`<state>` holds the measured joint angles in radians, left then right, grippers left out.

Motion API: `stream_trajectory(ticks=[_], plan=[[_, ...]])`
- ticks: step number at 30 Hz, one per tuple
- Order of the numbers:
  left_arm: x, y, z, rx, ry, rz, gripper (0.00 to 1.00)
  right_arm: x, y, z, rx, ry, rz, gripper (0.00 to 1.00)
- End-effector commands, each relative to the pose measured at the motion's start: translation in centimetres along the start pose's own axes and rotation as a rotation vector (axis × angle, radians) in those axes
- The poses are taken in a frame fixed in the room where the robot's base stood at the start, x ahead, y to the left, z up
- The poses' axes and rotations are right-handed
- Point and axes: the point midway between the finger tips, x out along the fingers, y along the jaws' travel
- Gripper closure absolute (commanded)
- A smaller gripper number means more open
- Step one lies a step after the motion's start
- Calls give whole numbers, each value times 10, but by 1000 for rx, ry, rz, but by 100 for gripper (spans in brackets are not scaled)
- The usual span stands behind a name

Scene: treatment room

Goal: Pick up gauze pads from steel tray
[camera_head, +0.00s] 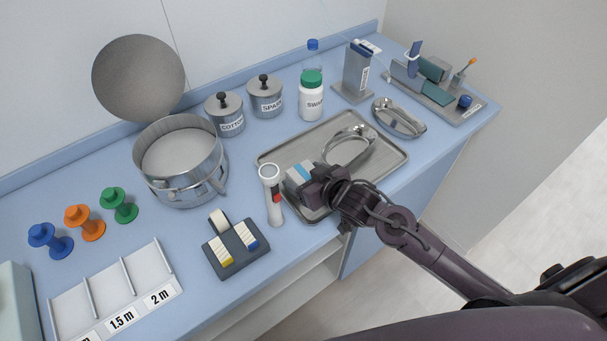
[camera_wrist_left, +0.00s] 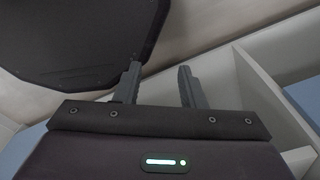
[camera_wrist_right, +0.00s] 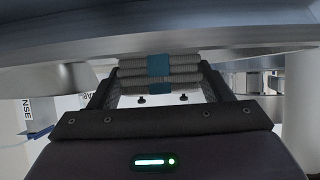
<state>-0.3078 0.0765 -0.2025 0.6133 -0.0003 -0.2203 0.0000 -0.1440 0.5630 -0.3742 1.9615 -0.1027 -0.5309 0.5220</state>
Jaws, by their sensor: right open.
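The gauze pads (camera_head: 300,175), a white stack with a blue band, sit at the left part of the steel tray (camera_head: 396,160). My right gripper (camera_head: 313,183) is at the stack, and its body hides part of it. In the right wrist view the layered gauze pads (camera_wrist_right: 186,69) with their blue band lie between the two fingers of my right gripper (camera_wrist_right: 159,80), which stand apart at either side. Whether the fingers touch the pads I cannot tell. My left gripper (camera_wrist_left: 157,76) shows only in its own wrist view, open and empty, away from the counter top.
A kidney dish (camera_head: 349,146) lies in the tray behind the gripper. A white flashlight-like tool (camera_head: 271,195) stands close at the tray's left edge.

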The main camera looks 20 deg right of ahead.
Motion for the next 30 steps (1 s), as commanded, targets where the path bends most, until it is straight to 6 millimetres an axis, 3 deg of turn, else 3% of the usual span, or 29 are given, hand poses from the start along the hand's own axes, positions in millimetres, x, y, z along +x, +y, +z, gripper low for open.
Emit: stream_trajectory(ticks=[10,18,30], plan=[[-2,-3,-14,0,21,-3,64,10,0,0,0,0,0,28],[-2,-5,-13,-1,19,-7,64,9,0,0,0,0,0,62],[-1,-6,-10,-2,14,-8,64,5,0,-8,-1,2,1,62]])
